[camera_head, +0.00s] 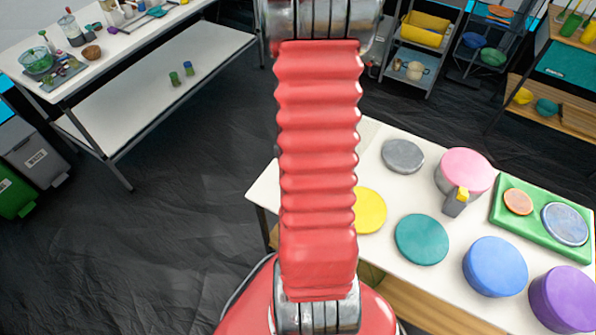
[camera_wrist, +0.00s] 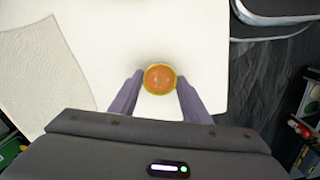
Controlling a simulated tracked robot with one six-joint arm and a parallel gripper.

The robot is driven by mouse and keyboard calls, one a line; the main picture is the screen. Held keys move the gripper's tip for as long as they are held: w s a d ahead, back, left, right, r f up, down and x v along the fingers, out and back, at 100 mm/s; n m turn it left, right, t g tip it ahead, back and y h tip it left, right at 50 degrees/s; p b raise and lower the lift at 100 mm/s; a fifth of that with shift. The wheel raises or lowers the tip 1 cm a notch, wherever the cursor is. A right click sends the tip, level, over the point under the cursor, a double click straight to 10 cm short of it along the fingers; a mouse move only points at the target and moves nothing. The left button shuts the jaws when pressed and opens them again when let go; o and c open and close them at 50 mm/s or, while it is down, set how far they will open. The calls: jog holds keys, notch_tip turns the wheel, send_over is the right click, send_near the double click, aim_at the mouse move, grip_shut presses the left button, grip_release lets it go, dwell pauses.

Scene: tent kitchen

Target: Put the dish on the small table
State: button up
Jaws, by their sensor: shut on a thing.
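The dish (camera_wrist: 160,78), small and round with an orange inside and a yellow rim, is between my gripper's (camera_wrist: 159,85) two purple fingers in the wrist view. My gripper is shut on it. A white tabletop (camera_wrist: 115,50) shows beneath the dish; I cannot tell whether the dish touches it, or whether this is the small table. My gripper and the dish are not in the head view, where my red arm fills the middle.
In the head view, a white table (camera_head: 378,273) at right bears several coloured round lids or pots and a green tray (camera_head: 507,220). A two-level white table (camera_head: 160,75) stands at upper left. Bins (camera_head: 32,150) stand at left. Dark floor (camera_head: 150,240) is clear between.

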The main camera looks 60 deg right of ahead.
jog(key=o, duration=0.9)
jog(key=shift+c, duration=0.2)
notch_tip(320, 180, up, 12)
dwell(0.4)
dwell(0.6)
jog(key=w+a+r+n+t+h, duration=0.1)
jog(key=w+a+r, duration=0.2)
jog(key=a+r, duration=0.35)
jog(key=w+a+r+n+t, duration=0.1)
jog(key=w+a+r, duration=0.25)
jog(key=a, duration=0.55)
jog(key=s+a+r+t, duration=0.1)
jog(key=s+a+r, duration=0.1)
jog(key=a, duration=0.5)
jog(key=s+a+r+n+t, duration=0.1)
jog(key=a+r+t, duration=0.1)
jog(key=a+r, duration=0.3)
jog(key=a, duration=0.3)
jog(key=shift+s+a+r+t+y, duration=0.2)
jog(key=shift+s+a+t+y, duration=0.1)
jog(key=shift+s+y, duration=0.1)
